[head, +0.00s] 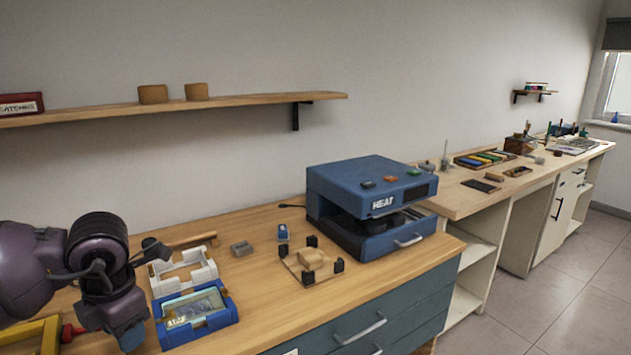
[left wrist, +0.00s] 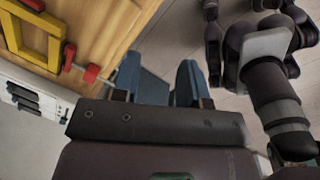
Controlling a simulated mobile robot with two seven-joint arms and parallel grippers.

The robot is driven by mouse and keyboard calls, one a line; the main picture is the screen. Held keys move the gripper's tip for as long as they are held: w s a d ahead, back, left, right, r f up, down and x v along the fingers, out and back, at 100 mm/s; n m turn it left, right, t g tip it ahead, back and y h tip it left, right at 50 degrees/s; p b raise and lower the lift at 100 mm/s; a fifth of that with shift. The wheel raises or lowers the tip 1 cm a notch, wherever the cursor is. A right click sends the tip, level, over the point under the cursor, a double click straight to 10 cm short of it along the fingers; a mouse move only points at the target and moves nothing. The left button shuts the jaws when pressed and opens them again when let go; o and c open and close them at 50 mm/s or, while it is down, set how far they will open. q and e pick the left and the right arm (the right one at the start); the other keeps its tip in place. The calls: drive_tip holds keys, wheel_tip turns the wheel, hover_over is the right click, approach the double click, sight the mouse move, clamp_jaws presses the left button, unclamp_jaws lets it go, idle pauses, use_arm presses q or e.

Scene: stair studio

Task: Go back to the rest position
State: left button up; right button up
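My left gripper (head: 128,335) hangs at the lower left of the head view, near the front of the wooden bench and just left of a blue tray. In the left wrist view its two blue fingers (left wrist: 158,82) stand apart. Nothing is seen gripped between them; a blue-grey surface shows behind the gap, and I cannot tell for sure what it is. My right gripper cannot be made out in either view. Dark links of my own body fill the right of the left wrist view.
The bench (head: 265,315) holds a blue tray (head: 222,320), a white frame (head: 183,272), a small board with black posts (head: 312,268) and a blue heat press (head: 372,200). A yellow frame (head: 35,332) with a red clamp (head: 70,332) lies beside my left arm. A shelf (head: 240,99) runs above.

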use_arm(q)
drive_tip(key=w+d+r+n+t+h, duration=0.1)
drive_tip(key=d+r+h, duration=0.4)
drive_tip(key=d+h, duration=0.45)
drive_tip(key=w+d+r+n+t+h, duration=0.1)
drive_tip(key=d+r+n+h, duration=0.1)
drive_tip(key=d+r+h, duration=0.6)
drive_tip(key=w+a+f+n+t+y, duration=0.3)
drive_tip(key=f+n+t, duration=0.4)
drive_tip(key=n, duration=0.4)
drive_tip(key=w+a+f+n+t+y, duration=0.25)
drive_tip(key=f+n+t, duration=0.45)
drive_tip(key=n, duration=0.4)
drive_tip(key=s+a+f+n+y, duration=0.2)
drive_tip(key=f+n+y, duration=0.1)
drive_tip(key=f+n, duration=0.15)
drive_tip(key=s+a+f+n+y, duration=0.2)
drive_tip(key=a+f+n+y, duration=0.15)
drive_tip(key=f, duration=0.25)
drive_tip(key=s+a+f+n+g+y, duration=0.2)
drive_tip(key=s+f+n+g, duration=0.1)
drive_tip(key=s+f, duration=0.6)
drive_tip(key=s+a+f+n+g+y, duration=0.2)
drive_tip(key=s+f+n, duration=0.3)
drive_tip(key=s+f, duration=0.5)
drive_tip(key=s, duration=0.3)
drive_tip(key=shift+g, duration=0.4)
